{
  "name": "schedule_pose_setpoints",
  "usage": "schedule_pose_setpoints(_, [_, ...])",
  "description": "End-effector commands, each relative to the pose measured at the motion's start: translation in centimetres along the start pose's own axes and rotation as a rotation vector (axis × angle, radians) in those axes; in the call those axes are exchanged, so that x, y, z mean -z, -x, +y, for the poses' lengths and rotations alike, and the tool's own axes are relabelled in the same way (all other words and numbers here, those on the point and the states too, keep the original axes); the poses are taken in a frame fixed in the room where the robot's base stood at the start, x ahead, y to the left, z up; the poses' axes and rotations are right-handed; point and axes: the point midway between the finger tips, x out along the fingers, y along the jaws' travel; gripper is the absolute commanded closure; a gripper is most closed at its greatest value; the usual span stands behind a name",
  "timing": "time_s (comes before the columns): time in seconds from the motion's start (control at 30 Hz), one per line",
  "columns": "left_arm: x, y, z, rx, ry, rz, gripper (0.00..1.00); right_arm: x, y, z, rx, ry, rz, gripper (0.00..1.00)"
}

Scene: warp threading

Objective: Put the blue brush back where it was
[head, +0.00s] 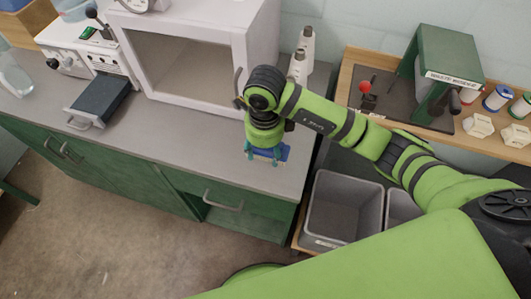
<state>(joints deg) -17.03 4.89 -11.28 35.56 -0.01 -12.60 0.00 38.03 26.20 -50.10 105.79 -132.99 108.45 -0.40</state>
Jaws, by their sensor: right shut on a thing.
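My right arm reaches in from the right, and its gripper (263,155) points down over the grey counter, near the front edge. The gripper is shut on a small blue thing, seemingly the blue brush (284,152). Only a little blue shows around the fingers, and the wrist hides the rest. I cannot tell whether it touches the counter. My left gripper is not in view.
A white machine (75,50) is at the left. Grey bins (343,210) sit right of the counter. The counter's front left (150,140) is clear.

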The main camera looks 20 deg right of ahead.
Motion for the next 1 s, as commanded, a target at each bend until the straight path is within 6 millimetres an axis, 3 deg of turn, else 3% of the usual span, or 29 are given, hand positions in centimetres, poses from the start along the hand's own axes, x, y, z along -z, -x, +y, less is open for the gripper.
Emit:
schedule_pose_setpoints(0.17, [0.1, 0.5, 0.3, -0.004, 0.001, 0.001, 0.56, -0.2, -0.9, -0.8, -0.003, 0.001, 0.001, 0.73])
schedule_pose_setpoints(0.43, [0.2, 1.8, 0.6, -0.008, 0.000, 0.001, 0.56, -0.2, -4.3, -0.7, -0.002, 0.000, 0.000, 0.73])
schedule_pose_setpoints(0.83, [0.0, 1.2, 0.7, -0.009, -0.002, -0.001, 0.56, -0.2, -5.0, -0.8, 0.001, 0.001, -0.001, 0.73])
schedule_pose_setpoints(0.87, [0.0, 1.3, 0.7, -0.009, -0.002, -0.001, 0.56, -0.2, -5.0, -0.8, 0.000, 0.001, -0.001, 0.34])
schedule_pose_setpoints(0.9, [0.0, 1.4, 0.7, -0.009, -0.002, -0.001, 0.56, -0.2, -4.9, -0.8, 0.000, 0.001, -0.001, 0.19])
schedule_pose_setpoints(1.0, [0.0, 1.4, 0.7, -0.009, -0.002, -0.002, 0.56, -0.2, -4.9, -0.8, 0.000, 0.001, -0.001, 0.19])
